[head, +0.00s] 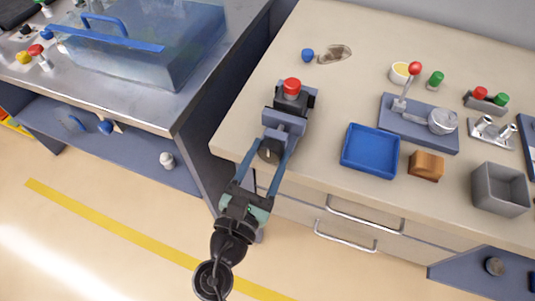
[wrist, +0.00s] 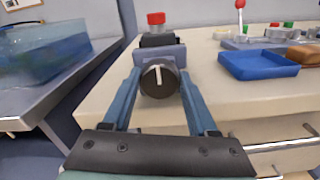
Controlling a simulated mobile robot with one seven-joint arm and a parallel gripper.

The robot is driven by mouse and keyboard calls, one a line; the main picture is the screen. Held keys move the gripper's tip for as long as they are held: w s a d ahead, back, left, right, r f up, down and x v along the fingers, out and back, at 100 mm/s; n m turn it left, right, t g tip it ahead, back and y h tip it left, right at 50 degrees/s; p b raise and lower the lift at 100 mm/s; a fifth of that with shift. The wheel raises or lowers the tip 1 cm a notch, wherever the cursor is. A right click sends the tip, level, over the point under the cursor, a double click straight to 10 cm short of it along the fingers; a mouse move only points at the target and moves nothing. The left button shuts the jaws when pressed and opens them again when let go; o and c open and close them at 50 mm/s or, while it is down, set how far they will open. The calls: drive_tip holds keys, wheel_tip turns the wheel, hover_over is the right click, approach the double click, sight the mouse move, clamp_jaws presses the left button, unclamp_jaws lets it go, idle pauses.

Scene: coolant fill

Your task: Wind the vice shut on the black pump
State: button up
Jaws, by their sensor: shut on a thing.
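The grey-blue vice (head: 284,121) stands at the front left edge of the bench. The black pump (head: 291,101) with a red cap (head: 292,85) sits upright between its jaws; whether the jaws touch it I cannot tell. The vice's round black knob (wrist: 158,80) faces me, its white mark close to upright. My gripper (head: 269,149) has one blue finger on each side of the knob and is shut on it. In the wrist view the vice body (wrist: 166,53) hides the lower part of the pump (wrist: 156,40).
Right of the vice are a blue tray (head: 370,150), a brown block (head: 426,166), a grey open box (head: 500,190) and a lever fixture (head: 420,122). A blue-capped piece (head: 308,55) lies behind. A metal table with a clear tank (head: 150,45) stands left, across a gap.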

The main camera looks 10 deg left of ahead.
drive_tip(key=shift+c, duration=0.6)
drive_tip(key=shift+m, duration=0.4)
drive_tip(key=m+b, duration=0.2)
drive_tip(key=m, duration=0.2)
drive_tip(key=shift+f+m, duration=0.15)
drive_tip(key=shift+m, duration=0.25)
drive_tip(key=m+b, duration=0.3)
drive_tip(key=m, duration=0.3)
drive_tip(key=shift+f+b, duration=0.1)
drive_tip(key=shift+b, duration=0.25)
drive_tip(key=m+b, duration=0.4)
drive_tip(key=m, duration=0.2)
drive_tip(key=shift+f+m, duration=0.1)
drive_tip(key=shift+m, duration=0.3)
drive_tip(key=m+b, duration=0.3)
drive_tip(key=m, duration=0.2)
drive_tip(key=shift+m, duration=0.3)
